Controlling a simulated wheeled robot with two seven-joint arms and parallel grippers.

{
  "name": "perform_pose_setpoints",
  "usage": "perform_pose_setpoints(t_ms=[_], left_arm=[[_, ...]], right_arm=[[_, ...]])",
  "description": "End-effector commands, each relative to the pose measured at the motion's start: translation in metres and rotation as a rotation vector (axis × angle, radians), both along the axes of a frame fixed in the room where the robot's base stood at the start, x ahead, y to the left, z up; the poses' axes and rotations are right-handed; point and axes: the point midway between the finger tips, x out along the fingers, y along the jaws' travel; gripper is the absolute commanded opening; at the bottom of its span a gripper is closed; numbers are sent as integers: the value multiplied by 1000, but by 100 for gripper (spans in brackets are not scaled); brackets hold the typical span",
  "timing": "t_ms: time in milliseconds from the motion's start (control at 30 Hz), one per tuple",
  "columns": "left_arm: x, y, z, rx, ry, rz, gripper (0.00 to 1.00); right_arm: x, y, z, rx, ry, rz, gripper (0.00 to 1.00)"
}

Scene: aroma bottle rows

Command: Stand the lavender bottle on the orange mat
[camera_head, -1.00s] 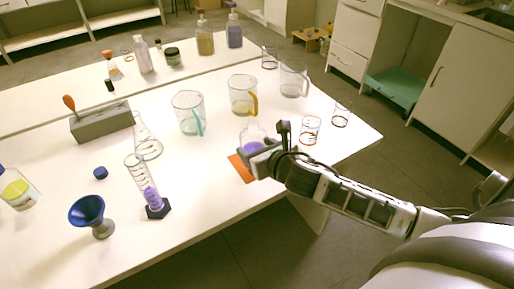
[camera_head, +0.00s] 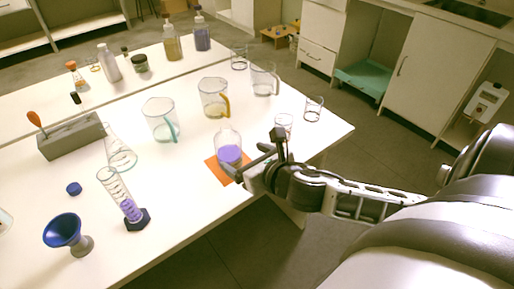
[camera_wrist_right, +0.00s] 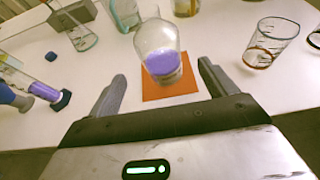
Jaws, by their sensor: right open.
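The lavender bottle (camera_head: 229,154), clear with purple liquid inside, stands upright on the orange mat (camera_head: 214,171). In the right wrist view the bottle (camera_wrist_right: 160,62) stands over the far part of the mat (camera_wrist_right: 152,94), with bare orange on the near side. My right gripper (camera_head: 256,161) is open and empty at the table's front edge, to the right of the bottle. In the right wrist view its fingers (camera_wrist_right: 162,75) are spread wide, with the bottle ahead of the gap and clear of both. My left gripper is not in view.
Beakers stand behind the mat: one with a teal handle (camera_head: 160,120), one with a yellow handle (camera_head: 214,98). A small glass (camera_head: 284,122) stands close behind my right gripper. A graduated cylinder (camera_head: 130,208) and blue funnel (camera_head: 62,231) stand left. The table between cylinder and mat is clear.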

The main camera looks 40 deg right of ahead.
Motion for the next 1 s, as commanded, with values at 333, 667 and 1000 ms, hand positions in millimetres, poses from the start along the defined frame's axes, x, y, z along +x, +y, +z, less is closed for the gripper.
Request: perform_pose_setpoints(t_ms=[333, 667, 1000], left_arm=[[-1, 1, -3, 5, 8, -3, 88], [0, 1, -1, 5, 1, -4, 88], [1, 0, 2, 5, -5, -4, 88]], right_arm=[[-43, 1, 16, 12, 3, -5, 84], [-78, 44, -53, 1085, 197, -473, 84], [-116, 116, -104, 2442, 358, -1317, 84]])
